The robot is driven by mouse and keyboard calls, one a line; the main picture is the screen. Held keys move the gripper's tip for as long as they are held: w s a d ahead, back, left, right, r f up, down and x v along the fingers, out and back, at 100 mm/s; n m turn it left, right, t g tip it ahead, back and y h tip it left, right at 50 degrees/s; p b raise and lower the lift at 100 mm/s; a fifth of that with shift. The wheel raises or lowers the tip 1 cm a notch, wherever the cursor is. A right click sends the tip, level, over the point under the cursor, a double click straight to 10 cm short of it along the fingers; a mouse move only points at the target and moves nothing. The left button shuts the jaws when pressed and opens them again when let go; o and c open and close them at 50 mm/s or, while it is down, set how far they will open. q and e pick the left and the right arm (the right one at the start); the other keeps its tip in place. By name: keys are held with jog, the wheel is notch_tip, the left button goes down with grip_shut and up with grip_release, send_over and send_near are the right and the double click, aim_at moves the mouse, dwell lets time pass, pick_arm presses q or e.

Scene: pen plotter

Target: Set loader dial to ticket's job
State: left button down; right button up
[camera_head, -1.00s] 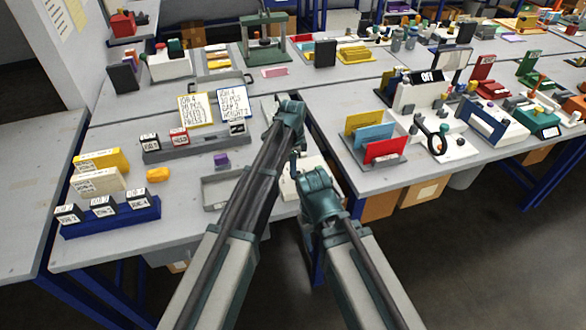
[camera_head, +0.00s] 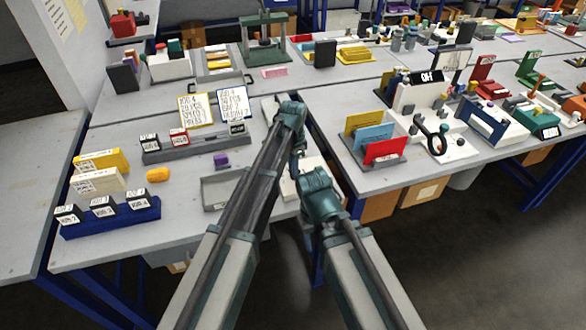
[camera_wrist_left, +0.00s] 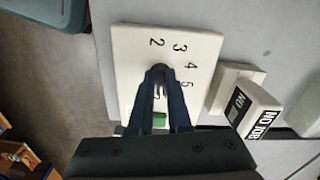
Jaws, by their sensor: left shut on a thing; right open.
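The loader dial's white plate (camera_wrist_left: 135,45) carries the printed numbers 2, 3, 4 and 5 in the left wrist view; my fingers hide other marks. My left gripper (camera_wrist_left: 159,78) is shut on the dark dial knob (camera_wrist_left: 158,69), and its pointer direction cannot be read. The plate also shows partly under my arms in the head view (camera_head: 287,188). A yellow-framed card (camera_head: 197,110) and a blue-framed card (camera_head: 234,103) stand on the table, both apparently headed JOB 4. My right gripper (camera_head: 297,172) is open, low beside the plate, its fingers mostly hidden.
A green button (camera_wrist_left: 159,120) sits on the plate close to my left fingers. A small white labelled box (camera_wrist_left: 254,108) stands beside it. A grey tray (camera_head: 217,190) lies left of my arms, and a colored folder rack (camera_head: 375,138) stands to the right.

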pick_arm(q)
jog(key=n, duration=0.4)
jog(key=shift+s+d+n, duration=0.1)
jog(key=shift+n, duration=0.2)
jog(key=n, duration=0.5)
jog(key=shift+d, duration=0.15)
jog(key=n, duration=0.5)
jog(key=shift+d+n, duration=0.2)
jog(key=shift+n, duration=0.2)
jog(key=n, duration=0.4)
jog(key=shift+d, duration=0.1)
jog(key=shift+n, duration=0.3)
jog(key=c, duration=0.9)
grip_release()
jog(key=shift+o, duration=0.2)
